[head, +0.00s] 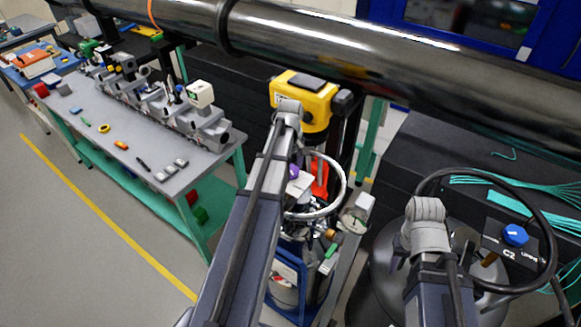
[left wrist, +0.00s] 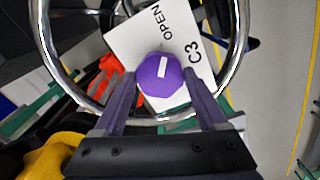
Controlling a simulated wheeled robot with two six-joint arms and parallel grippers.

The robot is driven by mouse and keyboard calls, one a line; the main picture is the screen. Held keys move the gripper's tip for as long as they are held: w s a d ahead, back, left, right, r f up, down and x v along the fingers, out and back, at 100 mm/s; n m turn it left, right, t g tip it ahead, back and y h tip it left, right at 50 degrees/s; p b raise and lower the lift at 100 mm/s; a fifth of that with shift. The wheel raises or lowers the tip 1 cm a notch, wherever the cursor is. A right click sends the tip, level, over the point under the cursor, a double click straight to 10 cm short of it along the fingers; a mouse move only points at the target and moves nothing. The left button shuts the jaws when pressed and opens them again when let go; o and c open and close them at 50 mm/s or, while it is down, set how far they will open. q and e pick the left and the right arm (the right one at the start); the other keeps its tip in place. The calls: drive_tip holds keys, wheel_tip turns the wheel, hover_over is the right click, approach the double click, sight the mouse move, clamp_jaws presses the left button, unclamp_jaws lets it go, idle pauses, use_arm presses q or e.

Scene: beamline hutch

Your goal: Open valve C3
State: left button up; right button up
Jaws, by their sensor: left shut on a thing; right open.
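In the left wrist view, valve C3 has a purple knob (left wrist: 160,82) with a short white bar on its face. It sits at the edge of a white plate (left wrist: 130,45) lettered OPEN and C3. My left gripper (left wrist: 160,97) has one finger on each side of the knob and is shut on it. In the head view a bit of purple (head: 293,172) shows beside my left arm. My left fingers are hidden there by the arm.
A shiny metal ring (left wrist: 241,40) surrounds the plate and knob. A yellow box (head: 318,98) stands just behind my left wrist. A large black pipe (head: 330,40) crosses above. A blue knob (head: 515,235) labelled C2 is at right. A grey bench (head: 130,155) stands left, with open floor before it.

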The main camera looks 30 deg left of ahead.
sight(291, 170)
use_arm(q)
drive_tip(key=shift+n, duration=0.5)
drive_tip(key=o, duration=1.3)
drive_tip(key=shift+r, duration=0.15)
wheel_tip(291, 170, up, 8)
drive_tip(key=p, duration=0.8)
drive_tip(key=shift+f, duration=0.2)
drive_tip(key=shift+f, duration=0.1)
